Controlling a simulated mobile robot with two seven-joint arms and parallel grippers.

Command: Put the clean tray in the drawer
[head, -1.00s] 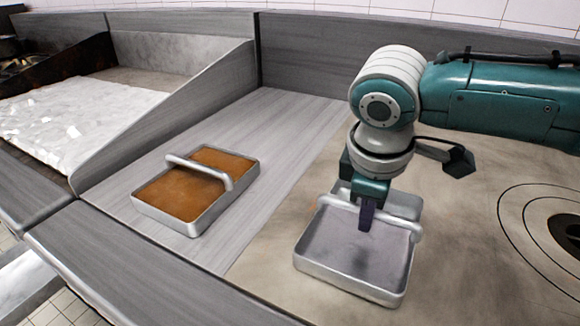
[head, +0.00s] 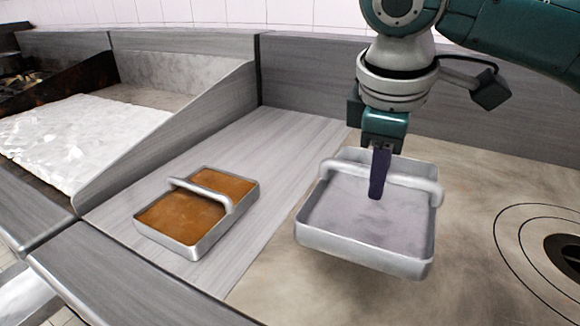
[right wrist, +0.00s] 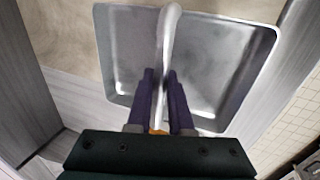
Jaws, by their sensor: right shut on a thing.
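The clean tray (head: 350,225) is an empty grey metal tray with a bar handle arching across it. My right gripper (head: 378,185) is shut on that handle and holds the tray above the counter, roughly level. In the right wrist view the two purple fingers of my right gripper (right wrist: 164,90) sit on either side of the handle, with the clean tray (right wrist: 215,75) beneath. A second tray (head: 165,232) with brown content and a similar handle rests on the grey counter to the left. No drawer can be made out. My left gripper is not in view.
A round burner or opening with rings (head: 568,240) lies at the right. A sloped metal divider (head: 175,130) separates the counter from a white crumpled surface (head: 75,140) at the left. The back wall panel (head: 310,80) rises behind.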

